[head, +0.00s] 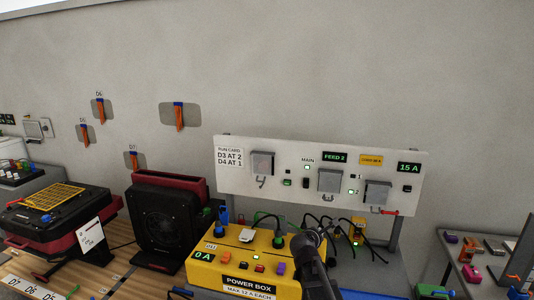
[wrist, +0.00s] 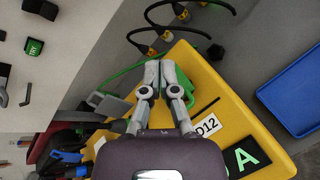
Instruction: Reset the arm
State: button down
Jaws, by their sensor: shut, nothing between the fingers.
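My gripper (wrist: 160,78) shows in the wrist view with its two grey fingertips together and nothing between them. It is over the yellow power box (wrist: 200,80), close to a green cable (wrist: 120,78) that passes behind the fingers. I cannot tell whether the fingers touch the cable or box. In the head view, a dark part of my arm rises in front of the right side of the yellow power box (head: 205,268), which reads "0 A". The fingertips cannot be made out there.
A white panel (head: 320,154) with switches and "FEED 2" and "15 A" displays stands behind the box. Black cables (head: 345,232) hang beside it. A black blower (head: 167,220) and a red-black machine (head: 60,215) stand left. A blue tray (wrist: 295,95) lies right in the wrist view.

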jog(key=s+d+f+m+g+y, duration=0.25)
jog(key=s+f+m+g, duration=0.55)
jog(key=s+m, duration=0.6)
jog(key=s+a+f+m+g+y, duration=0.1)
jog(key=s+a+m+g+y, duration=0.1)
jog(key=s+m, duration=0.2)
jog(key=s+a+f+m+g+y, duration=0.1)
jog(key=s+m, duration=0.3)
jog(key=s, duration=0.4)
jog(key=shift+a+f+m+g+y, duration=0.35)
jog(key=shift+a+f+y, duration=0.2)
jog(key=shift+a+f, duration=0.2)
